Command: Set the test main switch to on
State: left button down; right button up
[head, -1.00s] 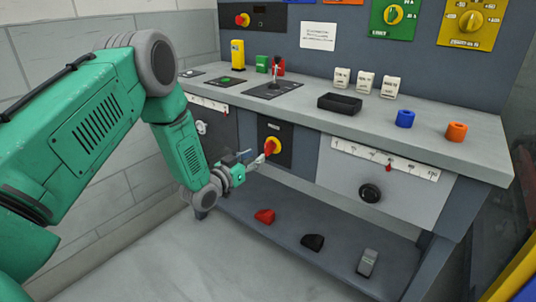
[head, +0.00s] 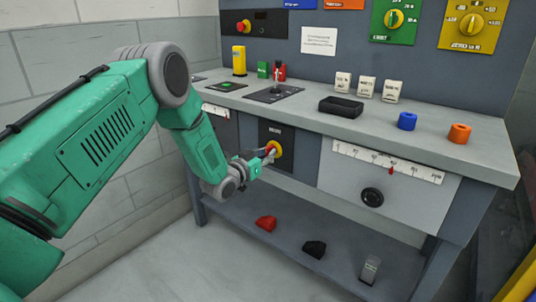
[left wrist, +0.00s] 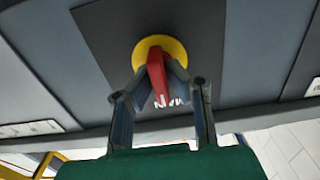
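The main switch is a rotary switch on a dark panel on the bench front. Its yellow disc (head: 279,143) carries a red handle (head: 270,149). In the left wrist view the red handle (left wrist: 158,76) points down the picture, over white lettering seen upside down that seems to read MAIN (left wrist: 170,103). My left gripper (head: 262,158) is at the switch. In the left wrist view its two fingers (left wrist: 161,88) stand either side of the handle, close to it. Whether they press on it is unclear. My right gripper is not in view.
The bench top (head: 310,110) is above my left gripper and holds a black tray (head: 341,107), a blue ring (head: 407,121) and an orange ring (head: 459,133). A drawer-like panel with a black knob (head: 372,197) is right of the switch. A lower shelf (head: 285,235) carries small parts.

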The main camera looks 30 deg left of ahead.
pick_arm(q)
jog(key=shift+m, duration=0.4)
jog(key=m+p, duration=0.1)
jog(key=m, duration=0.3)
jog(key=shift+d+p, duration=0.1)
jog(key=shift+p, duration=0.25)
jog(key=m+p, duration=0.1)
jog(key=m, duration=0.4)
jog(key=shift+d+f, duration=0.1)
jog(key=m, duration=0.4)
jog(key=shift+f+m, duration=0.15)
jog(key=shift+m, duration=0.25)
jog(key=shift+s+d+f+m, duration=0.1)
jog(key=shift+f+m, duration=0.05)
jog(key=shift+m, duration=1.35)
jog(key=shift+f+m, duration=0.15)
jog(key=shift+m, duration=0.15)
jog(key=c, duration=1.6)
grip_release()
jog(key=shift+r, duration=0.2)
